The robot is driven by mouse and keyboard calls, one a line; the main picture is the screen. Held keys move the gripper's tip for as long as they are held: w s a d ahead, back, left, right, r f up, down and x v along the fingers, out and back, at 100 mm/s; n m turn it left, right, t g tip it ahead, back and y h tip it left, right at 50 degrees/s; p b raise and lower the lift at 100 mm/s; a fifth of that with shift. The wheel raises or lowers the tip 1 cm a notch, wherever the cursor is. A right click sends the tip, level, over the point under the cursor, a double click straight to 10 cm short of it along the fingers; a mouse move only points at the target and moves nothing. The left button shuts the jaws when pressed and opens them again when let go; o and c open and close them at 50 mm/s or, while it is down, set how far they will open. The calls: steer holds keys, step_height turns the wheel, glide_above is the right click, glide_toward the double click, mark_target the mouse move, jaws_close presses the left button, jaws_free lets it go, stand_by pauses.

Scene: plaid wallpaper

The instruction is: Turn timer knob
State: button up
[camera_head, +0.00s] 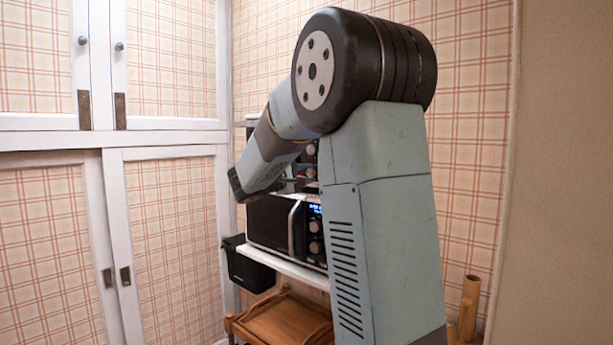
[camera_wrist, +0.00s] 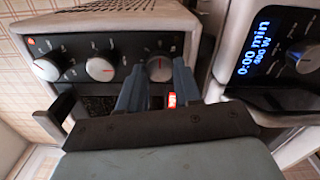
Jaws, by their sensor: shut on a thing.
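A dark panel (camera_wrist: 115,48) with a row of pale round knobs fills the upper left of the wrist view. My gripper (camera_wrist: 157,78) is at its right end, its two dark fingers on either side of the rightmost knob (camera_wrist: 160,66) and shut on it. The middle knob (camera_wrist: 100,69) and left knob (camera_wrist: 46,69) stand free. A small red lit switch (camera_wrist: 172,99) shows between the fingers. In the head view my gripper (camera_head: 288,186) reaches the appliance (camera_head: 311,172) on top of the microwave; my arm hides most of it.
A microwave (camera_head: 268,222) with a lit display (camera_wrist: 262,48) stands on a white shelf (camera_head: 285,265), close beside my gripper in the wrist view. A black bin (camera_head: 250,270) hangs at the shelf's left. A wooden tray (camera_head: 285,322) is below. White cabinets (camera_head: 165,140) stand left.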

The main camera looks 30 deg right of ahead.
steer(key=shift+a+f, duration=0.1)
steer(key=shift+f, duration=0.15)
steer(key=o, duration=0.8)
steer(key=shift+o, duration=1.2)
steer(key=shift+r, duration=0.1)
steer(key=v, duration=1.3)
steer(key=shift+a, duration=0.4)
